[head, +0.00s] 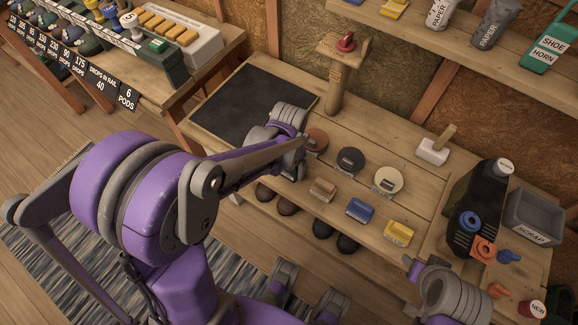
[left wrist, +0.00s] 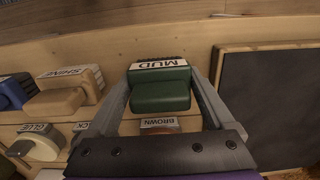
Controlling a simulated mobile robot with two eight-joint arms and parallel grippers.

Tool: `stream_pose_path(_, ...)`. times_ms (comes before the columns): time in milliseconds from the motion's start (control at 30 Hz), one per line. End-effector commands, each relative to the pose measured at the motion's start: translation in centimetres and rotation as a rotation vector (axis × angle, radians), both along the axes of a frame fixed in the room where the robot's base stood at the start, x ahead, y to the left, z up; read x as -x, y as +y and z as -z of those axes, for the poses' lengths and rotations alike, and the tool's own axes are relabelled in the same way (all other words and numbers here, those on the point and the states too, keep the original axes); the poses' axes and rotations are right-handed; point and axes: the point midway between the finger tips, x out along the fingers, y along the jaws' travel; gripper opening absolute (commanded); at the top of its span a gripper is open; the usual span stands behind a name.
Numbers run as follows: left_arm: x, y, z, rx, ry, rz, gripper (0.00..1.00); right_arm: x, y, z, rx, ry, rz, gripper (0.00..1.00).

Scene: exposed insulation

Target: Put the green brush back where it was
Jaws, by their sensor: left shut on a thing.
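The green brush (left wrist: 160,96), with a white MUD label, sits between the two fingers of my left gripper (left wrist: 162,78) in the left wrist view. My left gripper (head: 293,170) is shut on it, at the left end of the row of brushes on the bench (head: 262,190).
A tan brush (head: 322,189), blue brush (head: 360,210) and yellow brush (head: 399,231) continue the row. Brown (head: 317,139), black (head: 350,160) and cream (head: 388,180) tins stand behind. A dark mat (head: 250,103) lies left; a wooden post (head: 340,85) stands behind.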

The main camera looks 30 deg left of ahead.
Motion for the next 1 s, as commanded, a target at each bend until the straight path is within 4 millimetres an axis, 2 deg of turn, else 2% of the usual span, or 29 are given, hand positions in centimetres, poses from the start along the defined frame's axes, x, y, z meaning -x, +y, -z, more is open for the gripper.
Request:
stream_pose_path(167,0.0,0.0,0.5,0.000,0.000,0.000,0.26,0.0,0.0,0.4,0.000,0.001,0.000,0.50)
stream_pose_path(200,0.0,0.0,0.4,0.000,0.000,0.000,0.94,0.0,0.0,0.3,0.000,0.001,0.000,0.50)
stream_pose_path(233,0.0,0.0,0.3,0.000,0.000,0.000,0.99,0.0,0.0,0.3,0.000,0.001,0.000,0.50)
stream_pose_path(500,0.0,0.0,0.3,0.000,0.000,0.000,1.00,0.0,0.0,0.3,0.000,0.001,0.000,0.50)
stream_pose_path(633,0.0,0.0,-0.6,0.000,0.000,0.000,1.00,0.0,0.0,-0.2,0.000,-0.001,0.000,0.50)
stream_pose_path(767,0.0,0.0,-2.8,0.000,0.000,0.000,1.00,-0.1,0.0,-0.7,0.000,-0.002,0.000,0.50)
stream_pose_path(1000,0.0,0.0,-8.2,0.000,0.000,0.000,1.00,-0.2,0.0,-1.8,0.000,-0.006,0.000,0.50)
